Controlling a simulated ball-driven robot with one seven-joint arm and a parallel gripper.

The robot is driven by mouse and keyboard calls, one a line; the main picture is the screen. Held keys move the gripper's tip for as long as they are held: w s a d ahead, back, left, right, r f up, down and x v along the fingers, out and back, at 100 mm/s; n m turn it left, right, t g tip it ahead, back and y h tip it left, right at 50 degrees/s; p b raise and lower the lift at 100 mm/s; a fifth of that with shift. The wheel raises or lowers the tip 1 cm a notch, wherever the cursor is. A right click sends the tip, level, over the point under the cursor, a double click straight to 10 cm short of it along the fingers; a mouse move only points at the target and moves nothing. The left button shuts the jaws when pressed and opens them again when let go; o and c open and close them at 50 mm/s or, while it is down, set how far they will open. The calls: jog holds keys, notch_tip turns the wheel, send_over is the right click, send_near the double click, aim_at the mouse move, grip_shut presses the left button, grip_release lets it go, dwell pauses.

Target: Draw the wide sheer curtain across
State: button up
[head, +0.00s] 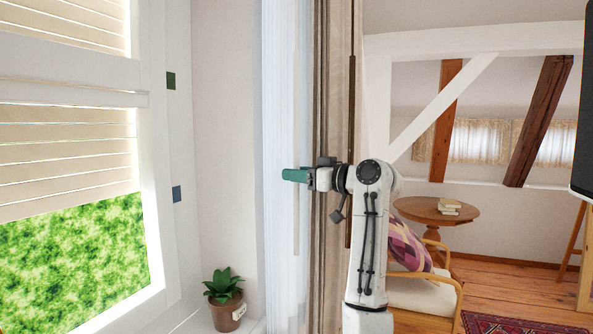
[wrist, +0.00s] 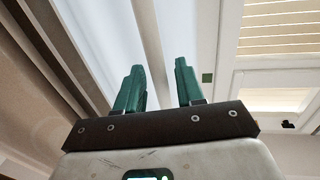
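The sheer curtain (head: 277,90) hangs as a narrow, pale bluish-white gathered strip left of a heavier beige curtain (head: 338,60). A thin pale rod (head: 296,90) hangs upright in front of the sheer; it also shows in the wrist view (wrist: 150,40). My gripper (head: 290,176) points left at the sheer, around the rod's middle height. In the wrist view my gripper (wrist: 159,75) has its green fingers apart, with the rod appearing in the gap and clear space on either side. Whether the rod is fully between the fingers in depth I cannot tell.
A window (head: 70,150) with a partly lowered blind is at left. A potted plant (head: 225,300) stands on the sill below. A dark brown rod (head: 350,190) hangs by the beige curtain. An armchair (head: 425,292) and round table (head: 430,211) are behind my arm.

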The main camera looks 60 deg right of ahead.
jog(key=shift+w, duration=0.25)
grip_shut()
dwell(0.5)
